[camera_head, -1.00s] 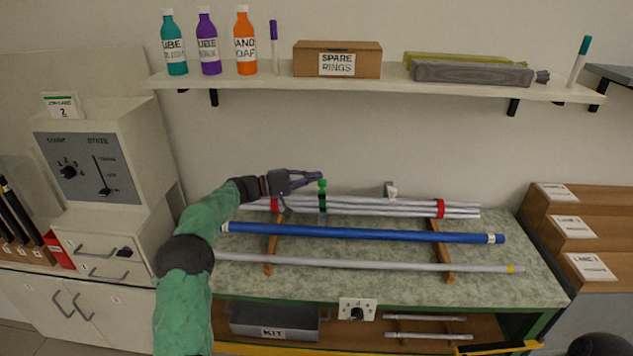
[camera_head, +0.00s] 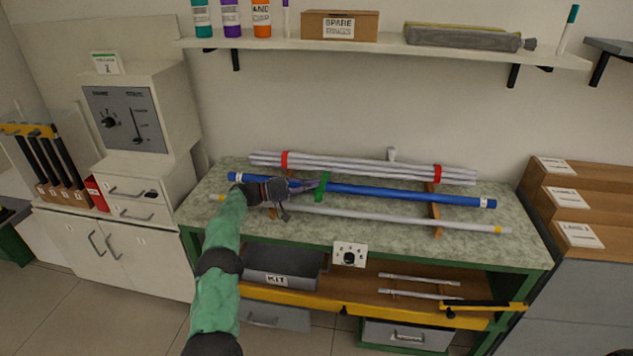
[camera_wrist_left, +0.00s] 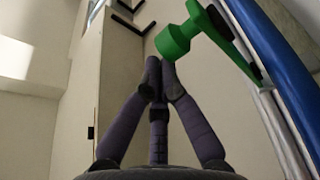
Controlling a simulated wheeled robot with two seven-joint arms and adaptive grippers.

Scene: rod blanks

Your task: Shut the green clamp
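The green clamp (camera_head: 321,186) is at the blue rod (camera_head: 400,193) on the bench, and its green part shows across the rod. In the left wrist view the clamp's green arm and round knob (camera_wrist_left: 178,38) stand out beside the blue rod (camera_wrist_left: 270,45), with a dark pad under the arm. I cannot tell whether it is fully closed. My left gripper (camera_head: 318,184) is at the clamp. In the wrist view its fingertips (camera_wrist_left: 158,72) are together with nothing between them, close by the knob; contact is unclear. My right gripper is out of view.
A bundle of grey rods (camera_head: 360,166) with red bands lies behind the blue rod. A single grey rod (camera_head: 400,216) lies in front. Wooden supports hold the rods. A shelf (camera_head: 450,50) hangs above. A dial plate (camera_head: 349,254) is on the bench's front edge.

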